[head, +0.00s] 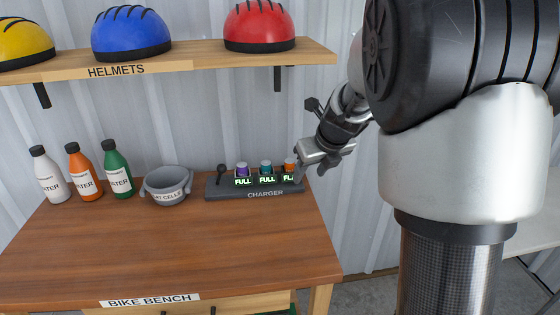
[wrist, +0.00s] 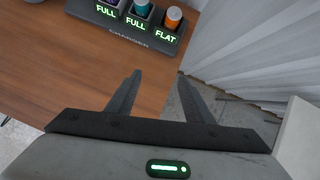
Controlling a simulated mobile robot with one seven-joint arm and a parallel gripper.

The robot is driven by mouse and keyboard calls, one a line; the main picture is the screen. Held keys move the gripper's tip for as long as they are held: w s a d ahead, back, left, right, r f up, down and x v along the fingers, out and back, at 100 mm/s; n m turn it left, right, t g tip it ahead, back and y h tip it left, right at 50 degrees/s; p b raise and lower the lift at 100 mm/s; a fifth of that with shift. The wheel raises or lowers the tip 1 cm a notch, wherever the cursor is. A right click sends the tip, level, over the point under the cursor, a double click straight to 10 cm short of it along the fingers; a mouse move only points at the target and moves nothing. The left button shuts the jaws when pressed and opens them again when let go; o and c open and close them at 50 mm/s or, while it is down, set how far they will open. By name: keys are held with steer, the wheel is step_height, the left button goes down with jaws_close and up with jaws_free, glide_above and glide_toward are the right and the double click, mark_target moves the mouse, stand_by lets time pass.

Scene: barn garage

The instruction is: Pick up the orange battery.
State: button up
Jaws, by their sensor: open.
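The orange battery (wrist: 174,17) stands upright in the rightmost slot of the dark charger (wrist: 118,36), above a label reading FLAT. It also shows in the head view (head: 290,163), with its label partly hidden by my gripper. A teal battery (wrist: 141,7) and a purple battery (head: 242,169) stand in the other slots, each labelled FULL. My gripper (wrist: 157,88) is open and empty. In the wrist view its fingers point toward the charger, with a gap between them and the charger. In the head view my gripper (head: 314,168) is at the charger's right end.
The wooden bike bench (head: 170,245) is clear in front. A grey bowl labelled CELLS (head: 167,187) and white, orange and green bottles (head: 117,172) stand left of the charger. A shelf (head: 190,62) with helmets hangs above. A corrugated wall (wrist: 255,45) is close behind.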

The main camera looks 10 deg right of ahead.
steer(key=w+f, duration=0.1)
steer(key=b, duration=0.1)
glide_above(290, 161)
steer(key=s, duration=0.3)
steer(key=shift+d+m, duration=0.35)
steer(key=shift+m, duration=0.05)
steer(key=b+x, duration=0.1)
steer(key=x, duration=0.4)
steer(key=shift+w, duration=0.2)
jaws_close()
steer(key=shift+r, duration=0.15)
